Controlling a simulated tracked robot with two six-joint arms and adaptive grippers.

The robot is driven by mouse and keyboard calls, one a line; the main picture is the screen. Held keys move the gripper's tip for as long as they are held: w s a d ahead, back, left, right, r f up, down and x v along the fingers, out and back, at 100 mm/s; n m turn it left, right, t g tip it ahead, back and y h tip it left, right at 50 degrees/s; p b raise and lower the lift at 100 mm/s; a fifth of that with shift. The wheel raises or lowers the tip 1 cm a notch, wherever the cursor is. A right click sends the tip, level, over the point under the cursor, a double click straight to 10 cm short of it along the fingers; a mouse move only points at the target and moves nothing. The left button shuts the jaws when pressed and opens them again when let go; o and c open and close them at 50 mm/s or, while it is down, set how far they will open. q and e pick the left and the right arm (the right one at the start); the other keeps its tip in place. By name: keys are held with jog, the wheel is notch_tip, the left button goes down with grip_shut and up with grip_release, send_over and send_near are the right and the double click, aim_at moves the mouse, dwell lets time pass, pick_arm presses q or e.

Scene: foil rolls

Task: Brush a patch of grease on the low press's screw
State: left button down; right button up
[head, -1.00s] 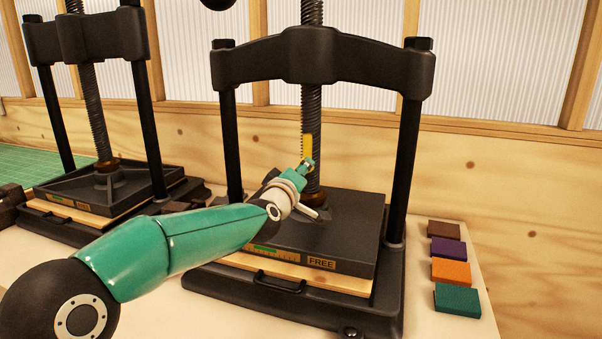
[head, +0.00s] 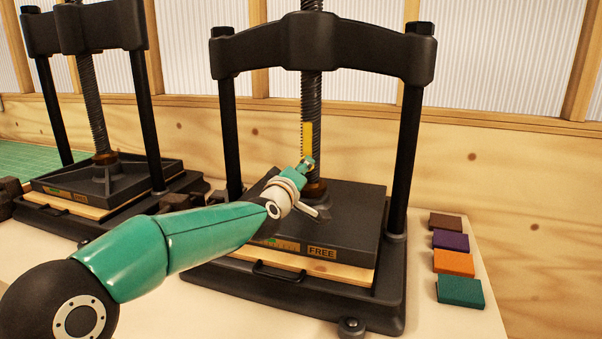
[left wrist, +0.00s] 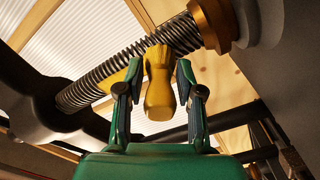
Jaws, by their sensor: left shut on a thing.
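The right-hand press (head: 302,52) has a dark threaded screw (head: 312,98) running down through its crossbeam to its platen (head: 350,225). My left gripper (head: 306,165) is in front of the screw's lower part and shut on a yellow brush (head: 307,138), held upright. In the left wrist view, the gripper (left wrist: 162,95) has one finger on each side of the brush's yellow handle (left wrist: 159,95), and the brush lies close against the screw (left wrist: 95,88). I cannot tell whether it touches. I cannot make out a grease patch. My right gripper is not in view.
A second press (head: 85,32) stands at the left. Several coloured blocks, including a teal one (head: 460,291), lie right of the near press. The press's posts (head: 405,150) and crossbeam frame the space around the screw. A wooden wall (head: 530,190) is behind.

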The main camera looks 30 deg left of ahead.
pick_arm(q)
jog(key=shift+r+p, duration=4.6)
jog(key=shift+r, duration=1)
notch_tip(320, 180, down, 13)
jog(key=b, duration=1.2)
jog(key=shift+r, duration=0.2)
jog(key=shift+s+b, duration=0.1)
jog(key=shift+b, duration=0.2)
jog(key=shift+b+v, duration=0.5)
jog(key=shift+v, duration=2.35)
jog(key=v, duration=0.3)
